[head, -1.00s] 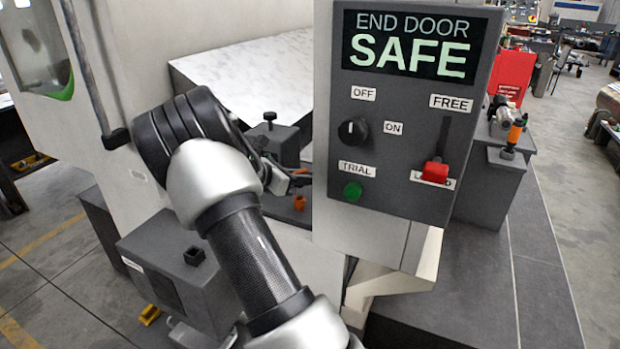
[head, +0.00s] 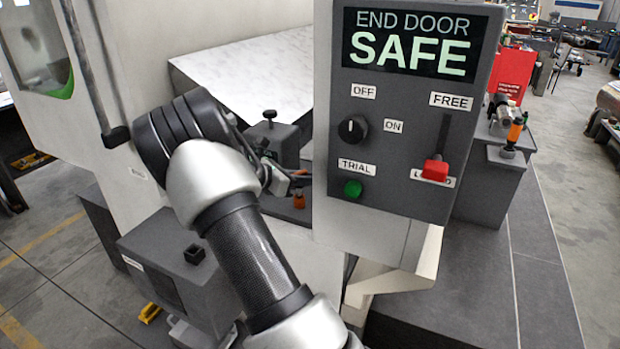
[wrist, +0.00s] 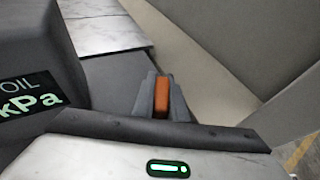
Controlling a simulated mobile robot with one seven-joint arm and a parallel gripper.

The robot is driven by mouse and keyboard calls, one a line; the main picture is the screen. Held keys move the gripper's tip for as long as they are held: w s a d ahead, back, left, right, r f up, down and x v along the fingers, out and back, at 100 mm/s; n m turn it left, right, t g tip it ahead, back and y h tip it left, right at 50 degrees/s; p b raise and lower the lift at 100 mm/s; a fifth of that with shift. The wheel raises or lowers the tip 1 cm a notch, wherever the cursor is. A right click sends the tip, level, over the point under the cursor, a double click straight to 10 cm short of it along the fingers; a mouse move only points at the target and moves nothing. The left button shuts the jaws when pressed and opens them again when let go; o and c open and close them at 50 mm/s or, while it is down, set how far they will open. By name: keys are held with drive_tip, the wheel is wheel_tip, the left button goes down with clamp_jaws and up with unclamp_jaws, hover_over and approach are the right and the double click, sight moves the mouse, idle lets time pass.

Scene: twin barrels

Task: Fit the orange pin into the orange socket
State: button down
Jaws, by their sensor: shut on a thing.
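In the wrist view an orange piece (wrist: 162,97), which looks like the orange pin, is held between the two grey fingers of my gripper (wrist: 163,100). In the head view my gripper (head: 298,181) is small and partly hidden behind my arm, left of the control panel. A small orange part (head: 299,201) shows just below the fingers. I cannot tell whether it is the pin's lower end or the orange socket, nor whether pin and socket touch. No socket is clearly visible in the wrist view.
The control panel (head: 415,120) reading SAFE stands close right of my gripper. A dark block with a knob (head: 270,116) is behind it. A grey box with a black square socket (head: 194,254) is lower left. Another orange part (head: 515,131) stands on a block at right.

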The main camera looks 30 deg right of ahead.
drive_tip(key=shift+f+b, duration=0.8)
drive_tip(key=shift+f, duration=0.85)
drive_tip(key=c, duration=1.7)
unclamp_jaws()
drive_tip(key=p+v, duration=0.1)
drive_tip(key=v, duration=1.6)
drive_tip(key=shift+s+a, duration=0.1)
drive_tip(key=shift+a, duration=0.2)
